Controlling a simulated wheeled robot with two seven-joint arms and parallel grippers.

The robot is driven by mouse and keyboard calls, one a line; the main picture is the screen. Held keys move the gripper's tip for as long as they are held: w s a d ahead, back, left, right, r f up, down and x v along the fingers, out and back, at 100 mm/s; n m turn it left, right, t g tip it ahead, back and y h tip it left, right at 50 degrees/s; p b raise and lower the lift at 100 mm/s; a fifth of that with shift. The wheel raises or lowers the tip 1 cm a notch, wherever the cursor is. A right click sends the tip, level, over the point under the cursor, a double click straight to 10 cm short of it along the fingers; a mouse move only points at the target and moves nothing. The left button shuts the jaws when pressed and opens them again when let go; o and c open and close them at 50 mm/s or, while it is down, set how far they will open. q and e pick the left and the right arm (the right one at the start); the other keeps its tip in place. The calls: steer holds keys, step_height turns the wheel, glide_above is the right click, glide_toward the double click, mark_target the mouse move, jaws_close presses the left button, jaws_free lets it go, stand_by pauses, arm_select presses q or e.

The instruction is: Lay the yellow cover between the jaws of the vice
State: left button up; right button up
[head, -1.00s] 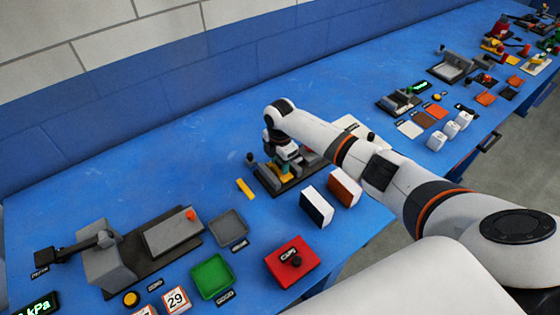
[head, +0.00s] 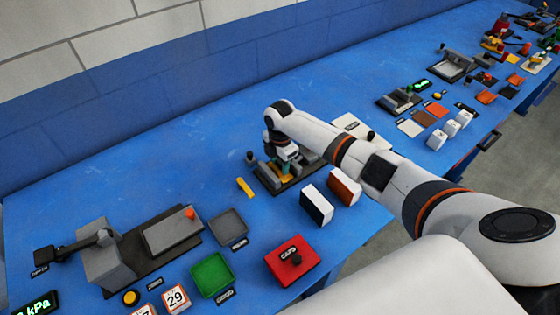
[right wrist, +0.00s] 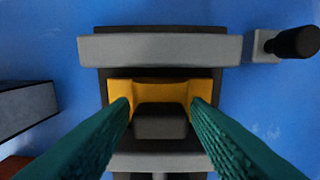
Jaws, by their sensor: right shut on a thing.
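The grey vice (head: 268,182) stands on the blue bench, and its far jaw (right wrist: 160,48) and near jaw (right wrist: 160,162) show in the right wrist view. My right gripper (head: 285,174) is over the vice, pointing down. Its teal fingers are shut on a yellow cover (right wrist: 160,86), one at each side. From above, the cover lies between the two jaws and around a dark grey block (right wrist: 160,122). I cannot tell whether it touches the vice. A second yellow piece (head: 245,187) lies on the bench to the left of the vice. My left gripper is not in view.
The vice's black-knobbed handle (right wrist: 295,42) sticks out at one side. A white-and-black block (head: 316,206) and a brown-and-white block (head: 344,187) stand close in front. A grey tray (head: 228,226), green tray (head: 211,276) and red box (head: 291,262) are nearer. Bench behind is clear.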

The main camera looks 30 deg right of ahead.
steer(key=o, duration=1.1)
steer(key=shift+o, duration=0.5)
steer(key=shift+o, duration=1.2)
steer(key=shift+r, duration=0.15)
step_height(320, 180, up, 8)
steer(key=p, duration=0.8)
steer(key=shift+r, duration=0.15)
